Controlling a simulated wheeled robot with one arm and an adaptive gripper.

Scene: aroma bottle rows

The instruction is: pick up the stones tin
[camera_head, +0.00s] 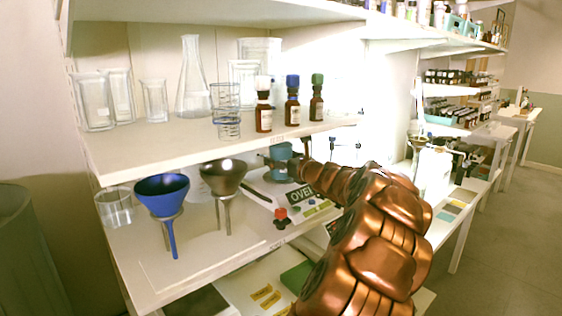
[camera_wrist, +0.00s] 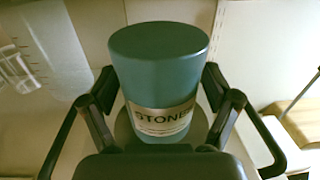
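The stones tin (camera_wrist: 155,68) is a teal cylinder with a pale label reading "STONE", its last letters cut off at the edge. In the wrist view it sits between the two fingers of my gripper (camera_wrist: 160,85), which press against its left and right sides. In the head view the tin (camera_head: 281,153) shows small under the upper shelf, at the end of my copper-coloured arm. My gripper (camera_head: 294,158) is partly hidden there by the arm and the tin. I cannot tell whether the tin's base touches the surface below.
The upper shelf (camera_head: 190,147) holds glassware and three brown bottles (camera_head: 291,106) close above. On the lower shelf (camera_head: 190,268) stand a blue funnel (camera_head: 162,190), a grey funnel (camera_head: 223,176) and a glass beaker (camera_head: 115,208), left of the tin.

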